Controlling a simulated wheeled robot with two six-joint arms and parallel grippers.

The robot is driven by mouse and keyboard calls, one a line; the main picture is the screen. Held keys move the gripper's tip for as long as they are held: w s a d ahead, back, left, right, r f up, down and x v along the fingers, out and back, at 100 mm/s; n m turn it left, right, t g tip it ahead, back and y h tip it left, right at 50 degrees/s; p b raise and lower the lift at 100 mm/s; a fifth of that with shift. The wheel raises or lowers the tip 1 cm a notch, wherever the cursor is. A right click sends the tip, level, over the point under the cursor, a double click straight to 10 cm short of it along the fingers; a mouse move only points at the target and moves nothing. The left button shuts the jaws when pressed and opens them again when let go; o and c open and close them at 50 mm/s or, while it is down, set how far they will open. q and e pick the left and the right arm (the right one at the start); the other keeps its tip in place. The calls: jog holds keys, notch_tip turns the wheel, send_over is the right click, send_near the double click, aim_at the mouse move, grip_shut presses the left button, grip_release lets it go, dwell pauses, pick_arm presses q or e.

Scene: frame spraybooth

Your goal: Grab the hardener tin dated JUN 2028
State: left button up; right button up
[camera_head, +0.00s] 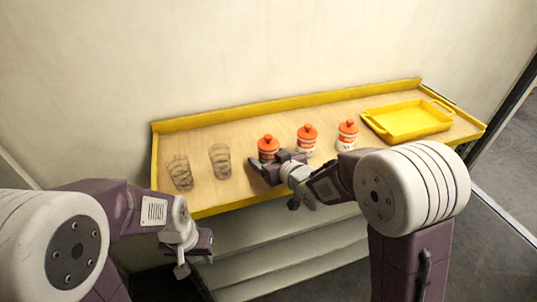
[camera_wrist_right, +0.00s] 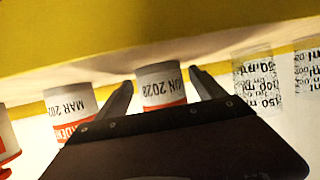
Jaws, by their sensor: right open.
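The tin marked JUN 2028 (camera_wrist_right: 161,86) is white with a red band. In the right wrist view, it appears upside down between the two fingers of my right gripper (camera_wrist_right: 161,80). The fingers are open, with a gap visible on each side of the tin. In the head view, this is the leftmost orange-lidded tin (camera_head: 268,147), standing upright just behind the right gripper (camera_head: 276,166). My left gripper (camera_head: 194,256) is in front of the shelf, away from the tins; its finger gap is unclear.
A MAR-dated tin (camera_wrist_right: 70,107) stands beside it, the middle tin (camera_head: 307,139) in the head view. A third tin (camera_head: 347,134) is further right. Two clear measuring cups (camera_head: 220,161) (camera_head: 181,172) stand left. A yellow tray (camera_head: 408,121) lies at right; a yellow lip (camera_head: 290,103) edges the shelf.

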jog(key=shift+a, duration=0.1)
jog(key=shift+s+r, duration=0.1)
jog(key=shift+s, duration=0.05)
jog(key=c, duration=1.6)
notch_tip(320, 180, up, 18)
jog(key=p, duration=0.7)
jog(key=shift+p, duration=0.35)
